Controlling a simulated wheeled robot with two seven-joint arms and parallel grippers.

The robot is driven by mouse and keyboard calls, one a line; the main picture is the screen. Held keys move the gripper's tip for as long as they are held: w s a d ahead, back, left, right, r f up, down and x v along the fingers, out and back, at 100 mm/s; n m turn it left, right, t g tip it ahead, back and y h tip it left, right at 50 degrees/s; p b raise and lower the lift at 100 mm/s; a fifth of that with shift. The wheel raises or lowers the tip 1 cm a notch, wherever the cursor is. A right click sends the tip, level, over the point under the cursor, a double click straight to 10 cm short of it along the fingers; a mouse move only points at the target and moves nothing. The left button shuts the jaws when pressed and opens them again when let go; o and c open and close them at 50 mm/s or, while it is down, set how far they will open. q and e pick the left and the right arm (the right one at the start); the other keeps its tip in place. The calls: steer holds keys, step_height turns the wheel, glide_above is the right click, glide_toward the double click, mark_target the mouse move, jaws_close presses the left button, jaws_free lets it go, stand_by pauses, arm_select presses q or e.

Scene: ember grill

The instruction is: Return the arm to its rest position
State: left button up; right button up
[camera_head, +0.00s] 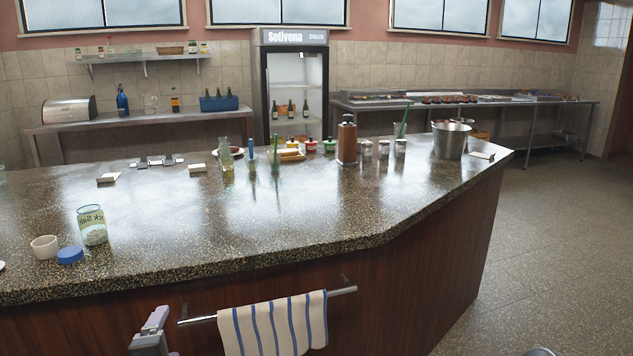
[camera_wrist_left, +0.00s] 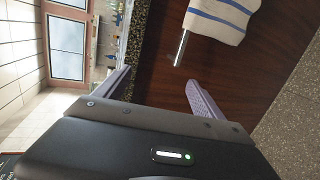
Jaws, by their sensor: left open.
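My left gripper (camera_head: 152,334) is low in front of the counter in the head view, left of the towel rail. In the left wrist view my left gripper (camera_wrist_left: 158,79) is open, its two fingers wide apart with nothing between them. Beyond the fingers are the dark wood counter front (camera_wrist_left: 165,70) and the end of the metal rail (camera_wrist_left: 182,47). The fingers look apart from the rail. My right gripper is not in view.
A striped towel (camera_head: 273,325) hangs on the rail (camera_head: 197,320) below the counter edge. On the speckled counter (camera_head: 330,225) stand a labelled jar (camera_head: 92,226), a small cup (camera_head: 44,247) and a blue lid (camera_head: 70,255).

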arm_select(q)
steer(key=s+d+f+m+g+h+p, duration=0.2)
steer(key=d+f+m+g+h, duration=0.1)
steer(key=d+f+m, duration=0.5)
steer(key=s+d+f+m+g+h+p, duration=0.25)
steer(key=f+m, duration=0.35)
steer(key=f, duration=0.4)
steer(key=s+d+f+m+g+h+p, duration=0.1)
steer(key=s+d+f+g, duration=0.3)
steer(key=s, duration=0.6)
steer(key=s+d+f+m+g+h+p, duration=0.1)
steer(key=s+d+f+m+g+p, duration=0.3)
steer(key=s+f, duration=0.5)
steer(key=s+d, duration=0.2)
steer(key=shift+d+m, duration=0.3)
steer(key=shift+d, duration=0.1)
